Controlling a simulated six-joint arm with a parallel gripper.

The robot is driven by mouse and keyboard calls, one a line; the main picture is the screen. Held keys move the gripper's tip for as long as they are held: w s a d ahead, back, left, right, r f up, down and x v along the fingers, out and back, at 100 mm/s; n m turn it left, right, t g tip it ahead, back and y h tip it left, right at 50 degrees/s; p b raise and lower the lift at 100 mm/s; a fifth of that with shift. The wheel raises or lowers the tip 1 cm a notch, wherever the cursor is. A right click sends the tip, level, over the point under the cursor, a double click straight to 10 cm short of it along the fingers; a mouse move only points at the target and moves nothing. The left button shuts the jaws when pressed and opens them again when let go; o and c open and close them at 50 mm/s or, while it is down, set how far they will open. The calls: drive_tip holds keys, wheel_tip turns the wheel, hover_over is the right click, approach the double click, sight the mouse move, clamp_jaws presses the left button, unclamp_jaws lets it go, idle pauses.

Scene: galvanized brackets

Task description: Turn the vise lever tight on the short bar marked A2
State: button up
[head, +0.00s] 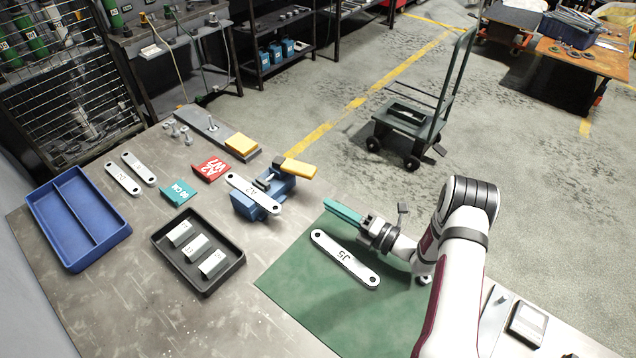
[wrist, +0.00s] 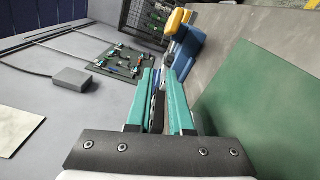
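The blue vise (head: 262,205) stands on the bench left of the green mat, and its blue body also shows in the wrist view (wrist: 189,52). The white bar marked A2 (head: 253,193) lies across the vise jaws. The lever with a yellow handle (head: 300,168) sticks out from the vise to the upper right; the yellow also shows in the wrist view (wrist: 177,20). My gripper (head: 329,205) has teal fingers and is right of the vise, above the mat, apart from the lever. In the wrist view the fingers (wrist: 160,75) stand apart, with nothing clearly held.
A longer white bar marked J5 (head: 345,257) lies on the green mat (head: 300,290) below my gripper. Left of the vise are a black tray (head: 172,258) with pale blocks, red (head: 211,169) and teal (head: 178,192) label pieces, a blue bin (head: 112,239) and two white bars.

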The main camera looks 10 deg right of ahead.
sight(294, 167)
drive_tip(key=s+a+m, duration=0.1)
drive_tip(key=m, duration=0.1)
drive_tip(key=shift+s+m, duration=0.2)
drive_tip(key=shift+m, duration=0.2)
clamp_jaws()
drive_tip(key=shift+s+a+m+h, duration=0.1)
drive_tip(key=shift+a+m+h, duration=0.2)
drive_tip(key=shift+m, duration=0.1)
drive_tip(key=x, duration=1)
drive_tip(key=shift+w+d+f, duration=0.1)
drive_tip(key=shift+w+d, duration=0.75)
drive_tip(key=shift+w, duration=0.35)
drive_tip(key=shift+w+d, duration=0.3)
drive_tip(key=shift+w, duration=0.15)
